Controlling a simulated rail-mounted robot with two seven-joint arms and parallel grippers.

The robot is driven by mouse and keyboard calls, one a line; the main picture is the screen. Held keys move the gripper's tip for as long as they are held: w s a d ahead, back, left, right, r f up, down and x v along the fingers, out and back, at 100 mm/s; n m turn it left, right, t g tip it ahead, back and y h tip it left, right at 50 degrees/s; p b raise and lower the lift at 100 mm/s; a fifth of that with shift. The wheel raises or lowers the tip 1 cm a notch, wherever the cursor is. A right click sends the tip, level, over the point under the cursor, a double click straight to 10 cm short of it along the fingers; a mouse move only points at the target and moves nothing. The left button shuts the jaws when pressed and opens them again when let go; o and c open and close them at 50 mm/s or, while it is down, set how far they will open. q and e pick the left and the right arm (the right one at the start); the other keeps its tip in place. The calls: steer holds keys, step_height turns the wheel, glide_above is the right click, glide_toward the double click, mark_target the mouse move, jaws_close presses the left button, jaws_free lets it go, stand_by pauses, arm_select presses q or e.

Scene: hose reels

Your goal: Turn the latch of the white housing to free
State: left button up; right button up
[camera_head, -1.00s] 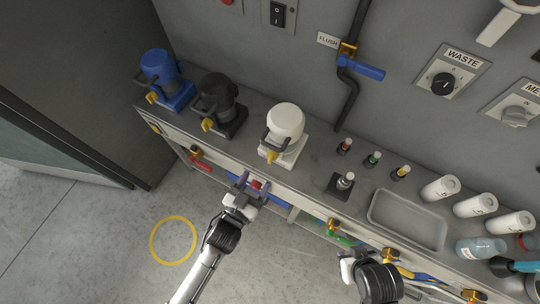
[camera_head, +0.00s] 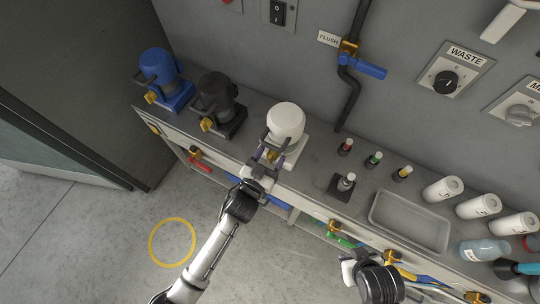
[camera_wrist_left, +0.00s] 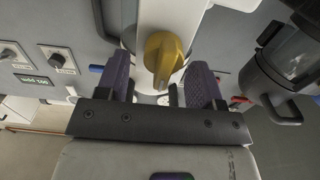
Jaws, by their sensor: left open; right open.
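The white housing (camera_head: 286,122) stands on the bench in the head view, with a dark handle at its left front. Its yellow latch (camera_head: 271,155) is at the front, low on the base. My left gripper (camera_head: 264,162) is open right at the front of the housing. In the left wrist view the yellow latch (camera_wrist_left: 163,57) lies between and just beyond the two purple fingers of the left gripper (camera_wrist_left: 162,84), with a gap on both sides. My right gripper (camera_head: 348,268) is at the lower right, apart from the housing; its fingertips are hard to make out.
A black housing (camera_head: 217,98) and a blue housing (camera_head: 163,78) stand to the left on the bench. To the right are several small bottles, a grey tray (camera_head: 409,222) and white canisters (camera_head: 441,190). Valves with coloured handles line the bench front.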

arm_select(q)
steer(key=shift+c, duration=0.3)
steer(key=c, duration=0.9)
steer(key=shift+o, duration=0.2)
